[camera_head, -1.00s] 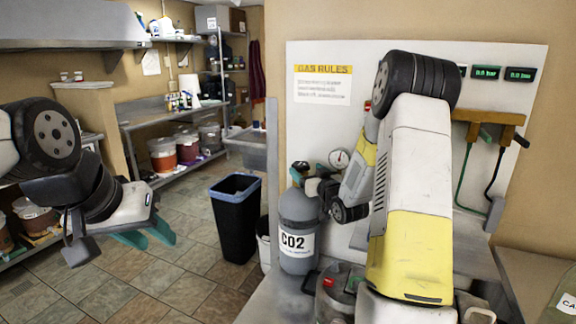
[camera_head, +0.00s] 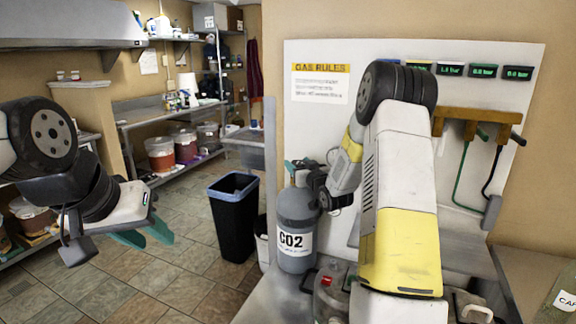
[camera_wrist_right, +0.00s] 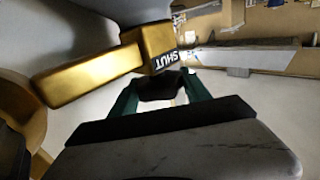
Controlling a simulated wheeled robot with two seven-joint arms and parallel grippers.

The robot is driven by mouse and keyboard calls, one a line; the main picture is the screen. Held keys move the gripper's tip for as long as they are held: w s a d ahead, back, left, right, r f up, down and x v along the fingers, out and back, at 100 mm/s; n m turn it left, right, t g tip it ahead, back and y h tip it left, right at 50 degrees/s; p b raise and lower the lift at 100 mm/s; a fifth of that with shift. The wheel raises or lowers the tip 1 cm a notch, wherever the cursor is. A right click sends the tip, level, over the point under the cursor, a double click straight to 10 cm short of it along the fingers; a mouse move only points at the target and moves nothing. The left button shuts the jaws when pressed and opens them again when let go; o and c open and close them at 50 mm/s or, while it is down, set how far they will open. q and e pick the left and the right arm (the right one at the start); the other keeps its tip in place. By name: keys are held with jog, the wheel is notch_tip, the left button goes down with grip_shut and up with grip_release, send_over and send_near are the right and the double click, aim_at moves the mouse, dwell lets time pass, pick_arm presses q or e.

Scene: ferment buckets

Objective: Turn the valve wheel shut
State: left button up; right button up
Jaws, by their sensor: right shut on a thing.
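The CO2 cylinder (camera_head: 297,222) stands upright on the bench in the head view, with its valve at the top. My right gripper (camera_head: 298,168) is at the valve, and my wrist hides much of it. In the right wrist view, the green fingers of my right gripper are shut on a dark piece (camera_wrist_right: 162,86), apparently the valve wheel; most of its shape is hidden. A brass block (camera_wrist_right: 157,48) marked SHUT, with a flat brass arm, lies just beyond the fingers. My left gripper (camera_head: 145,236) is open and empty over the floor at left.
The white panel (camera_head: 300,120) behind carries a GAS RULES sign (camera_head: 321,83), small green displays (camera_head: 483,71) and a brass manifold (camera_head: 470,117) with hoses. A clear container (camera_head: 331,290) stands beside the cylinder. A black bin (camera_head: 233,215) stands on the floor; the floor at left is open.

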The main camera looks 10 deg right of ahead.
jog(key=shift+a+m+h, duration=0.1)
jog(key=shift+m+h, duration=0.2)
jog(key=shift+h, duration=0.1)
jog(key=shift+c, duration=0.3)
jog(key=m+h, duration=0.3)
jog(key=h, duration=0.2)
jog(key=shift+a, duration=0.15)
jog(key=m+g+h, duration=0.1)
jog(key=m+h, duration=0.1)
jog(key=h, duration=0.1)
jog(key=m+g+h, duration=0.1)
jog(key=m+h, duration=0.1)
jog(key=h, duration=0.1)
jog(key=shift+m+h, duration=0.4)
jog(key=m+g+h, duration=0.5)
jog(key=g+h, duration=0.1)
jog(key=shift+w+m, duration=0.1)
jog(key=shift+m, duration=0.2)
jog(key=shift+d+m+g+h, duration=0.1)
jog(key=shift+m+g+h, duration=0.5)
jog(key=shift+m+g, duration=0.6)
jog(key=shift+d+m+g+h, duration=0.1)
jog(key=shift+m+g+h, duration=0.55)
jog(key=shift+g, duration=1.05)
jog(key=shift+m+g, duration=0.25)
jog(key=shift+g, duration=0.05)
jog(key=o, duration=1.4)
